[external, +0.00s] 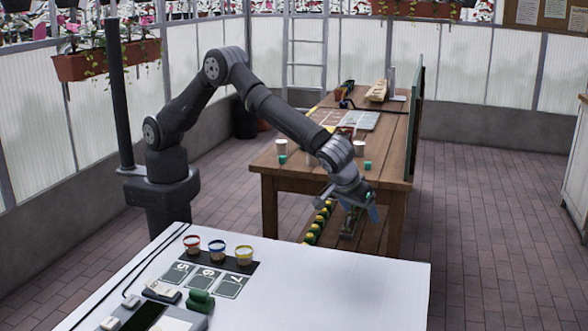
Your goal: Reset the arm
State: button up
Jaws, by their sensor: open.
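My arm reaches from its base at the left toward the right in the external view. My gripper (364,202) hangs at the arm's end, pointing down, in front of the wooden table's near right part. The jaws are open, and I see nothing held between them. Much of the gripper is small and dark, so its fingertips show poorly.
The white table (350,280) in front holds several cups (217,249), numbered dark cards (205,278) and a green block (199,300). Its right part is clear. The wooden table (390,160) behind carries cups, a board and small items. Brick floor (480,230) is free at right.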

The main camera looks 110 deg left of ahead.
jog(key=w+a+m, duration=0.1)
jog(key=w+a, duration=0.3)
jog(key=a, duration=0.8)
jog(key=shift+m+t, duration=0.3)
jog(key=shift+m, duration=0.1)
jog(key=o, duration=0.5)
jog(key=shift+r, duration=0.15)
